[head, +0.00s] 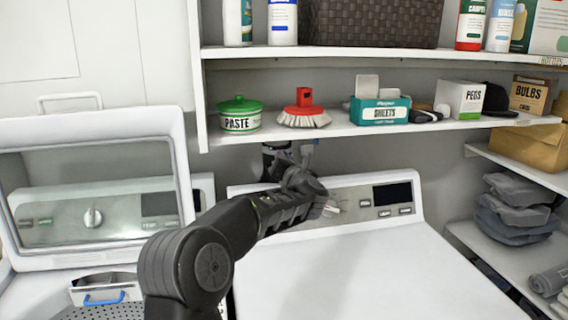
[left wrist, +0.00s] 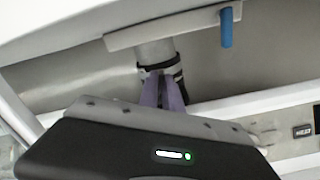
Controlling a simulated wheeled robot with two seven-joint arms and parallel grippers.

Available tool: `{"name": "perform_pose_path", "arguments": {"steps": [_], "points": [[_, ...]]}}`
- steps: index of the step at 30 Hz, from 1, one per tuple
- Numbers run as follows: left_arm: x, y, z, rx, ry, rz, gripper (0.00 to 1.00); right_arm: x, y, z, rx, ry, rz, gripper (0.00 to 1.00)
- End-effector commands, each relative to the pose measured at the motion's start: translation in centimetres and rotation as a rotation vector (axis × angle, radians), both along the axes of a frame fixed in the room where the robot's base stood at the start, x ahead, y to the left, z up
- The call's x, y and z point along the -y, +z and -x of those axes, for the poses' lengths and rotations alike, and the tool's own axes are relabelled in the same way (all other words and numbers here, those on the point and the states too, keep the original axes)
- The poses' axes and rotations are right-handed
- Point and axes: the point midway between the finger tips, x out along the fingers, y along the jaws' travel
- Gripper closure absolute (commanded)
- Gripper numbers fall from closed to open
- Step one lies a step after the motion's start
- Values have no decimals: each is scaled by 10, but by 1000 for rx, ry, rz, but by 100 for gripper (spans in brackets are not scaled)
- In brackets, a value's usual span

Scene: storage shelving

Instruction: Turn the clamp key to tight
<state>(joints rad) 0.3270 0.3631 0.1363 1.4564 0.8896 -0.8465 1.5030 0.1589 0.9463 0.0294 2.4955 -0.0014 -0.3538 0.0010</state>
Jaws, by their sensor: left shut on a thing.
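A silver pipe (left wrist: 154,50) comes down under a pale flange in the left wrist view, with a dark clamp band (left wrist: 158,68) around it. My left gripper (left wrist: 163,90) has its two purplish fingers close together at the front of this band, shut on the clamp key. The key itself is hidden between the fingers, so its angle cannot be told. In the head view my left gripper (head: 288,165) reaches behind the white machine's panel, below the lower shelf. My right gripper is not in view.
A blue handle (left wrist: 226,28) hangs right of the pipe, apart from my fingers. The lower shelf (head: 350,127) is close above the gripper and holds a green paste tin (head: 240,115), a red brush (head: 304,110) and boxes. The white machine top (head: 370,265) is clear.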

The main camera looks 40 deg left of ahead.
Motion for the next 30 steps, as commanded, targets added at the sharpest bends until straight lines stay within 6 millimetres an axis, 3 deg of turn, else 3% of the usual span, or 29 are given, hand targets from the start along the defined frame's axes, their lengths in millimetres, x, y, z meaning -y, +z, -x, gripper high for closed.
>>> {"name": "perform_pose_path", "arguments": {"steps": [11, 30], "points": [[2, 1, -1, -276, -1, -224, 100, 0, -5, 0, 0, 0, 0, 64], [2, 0, -2, -732, -1, -586, 100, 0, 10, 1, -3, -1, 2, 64]]}}
